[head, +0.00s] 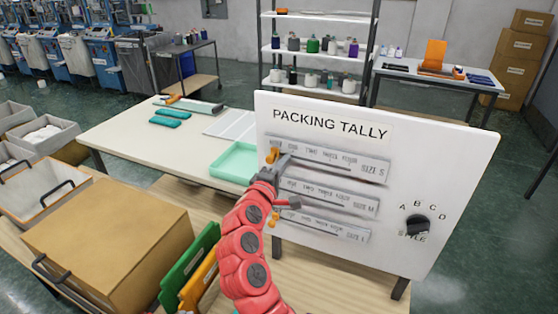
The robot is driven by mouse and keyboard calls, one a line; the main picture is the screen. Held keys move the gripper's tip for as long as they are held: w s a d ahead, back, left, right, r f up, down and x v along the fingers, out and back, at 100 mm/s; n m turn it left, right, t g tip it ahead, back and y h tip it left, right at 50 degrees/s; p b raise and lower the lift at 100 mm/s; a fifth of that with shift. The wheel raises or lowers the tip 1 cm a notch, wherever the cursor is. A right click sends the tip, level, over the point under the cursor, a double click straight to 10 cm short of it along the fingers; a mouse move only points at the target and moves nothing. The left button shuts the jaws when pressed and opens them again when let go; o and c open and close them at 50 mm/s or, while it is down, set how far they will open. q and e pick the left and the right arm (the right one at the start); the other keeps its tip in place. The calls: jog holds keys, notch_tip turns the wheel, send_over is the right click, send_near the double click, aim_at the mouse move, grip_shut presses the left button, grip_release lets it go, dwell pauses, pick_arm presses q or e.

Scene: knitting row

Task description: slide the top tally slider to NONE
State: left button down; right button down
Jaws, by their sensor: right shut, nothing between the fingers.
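The white PACKING TALLY board (450,150) stands upright on the right, with three horizontal slider strips. The top slider's orange knob (272,155) is at the left end of the SIZE S strip (372,170). The first word at that end is too covered and blurred to read. My right gripper (281,164) is shut and empty, right at the knob on its right side; I cannot tell whether they touch. The bottom strip, SIZE L (350,235), has an orange knob (274,222) near its left end. My arm hides the left end of the SIZE M strip (360,207).
A black STYLE dial (418,225) sits low on the board's right. A mint tray (236,162) lies on the table left of the board. Green (188,268) and orange folders and a cardboard box (110,235) stand left of my arm.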

jog(key=v, duration=0.8)
jog(key=shift+p, duration=0.4)
